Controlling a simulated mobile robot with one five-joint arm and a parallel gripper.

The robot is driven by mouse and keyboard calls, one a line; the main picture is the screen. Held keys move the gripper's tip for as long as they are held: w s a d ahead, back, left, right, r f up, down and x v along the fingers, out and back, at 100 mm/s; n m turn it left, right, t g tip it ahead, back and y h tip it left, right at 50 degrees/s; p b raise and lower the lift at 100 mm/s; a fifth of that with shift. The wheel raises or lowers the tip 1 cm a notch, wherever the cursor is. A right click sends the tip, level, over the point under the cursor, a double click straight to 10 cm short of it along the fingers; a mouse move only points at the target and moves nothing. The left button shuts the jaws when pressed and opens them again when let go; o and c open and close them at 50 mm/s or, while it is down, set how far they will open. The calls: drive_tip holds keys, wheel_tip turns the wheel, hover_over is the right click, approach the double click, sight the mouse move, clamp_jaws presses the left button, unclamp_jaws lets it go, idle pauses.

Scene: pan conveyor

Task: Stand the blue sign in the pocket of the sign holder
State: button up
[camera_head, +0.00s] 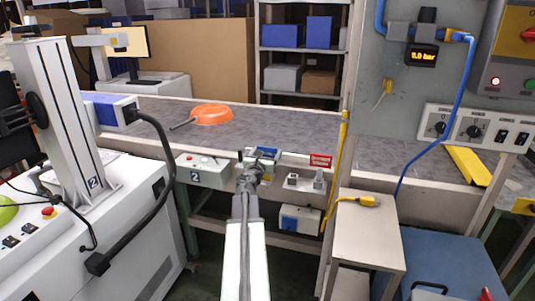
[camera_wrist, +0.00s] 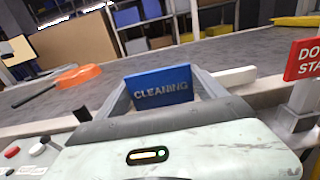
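The blue sign (camera_wrist: 161,88) stands upright between the fingers of my gripper (camera_wrist: 160,80), its white word CLEANING facing the wrist camera. The fingers seem to touch its two side edges. Its lower edge is hidden behind my gripper body. In the head view the blue sign (camera_head: 267,152) shows just beyond my gripper (camera_head: 250,160), at the conveyor's near edge. A pale bar (camera_wrist: 236,76) lies right of the sign in the wrist view; it may be part of the sign holder. I cannot make out a pocket.
An orange pan (camera_head: 212,114) lies on the grey conveyor (camera_head: 290,125). A grey control box (camera_head: 202,172) is at the left, and a yellow pole (camera_head: 335,170) at the right.

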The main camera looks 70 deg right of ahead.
drive_tip(key=shift+o, duration=1.3)
drive_tip(key=shift+a, duration=0.1)
drive_tip(key=a, duration=0.7)
drive_tip(key=shift+s+a, duration=0.3)
